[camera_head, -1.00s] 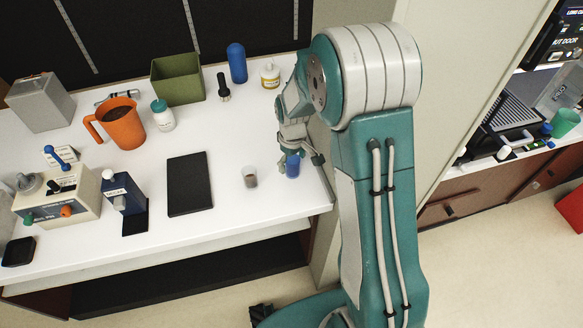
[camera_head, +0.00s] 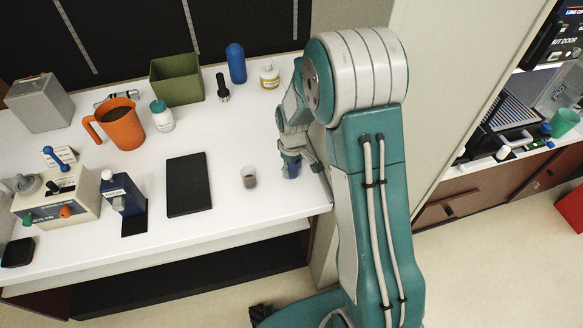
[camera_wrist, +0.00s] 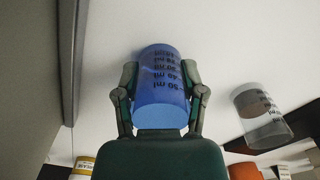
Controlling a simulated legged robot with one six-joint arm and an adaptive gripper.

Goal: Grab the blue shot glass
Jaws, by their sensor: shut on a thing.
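The blue shot glass (camera_wrist: 160,90) fills the space between the fingers of my gripper (camera_wrist: 163,95) in the wrist view. It is see-through blue with dark ml markings. The fingers are shut on its two sides. In the head view, my gripper (camera_head: 298,160) is at the right end of the white counter, and the blue glass (camera_head: 291,167) is partly hidden by the fingers. I cannot tell whether the glass touches the counter.
A clear shot glass with brown contents (camera_head: 249,178) stands just left of my gripper; it also shows in the wrist view (camera_wrist: 264,117). A black pad (camera_head: 188,184) lies further left. An orange mug (camera_head: 122,124) and green bin (camera_head: 177,79) stand behind. A wall (camera_head: 425,90) is close on the right.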

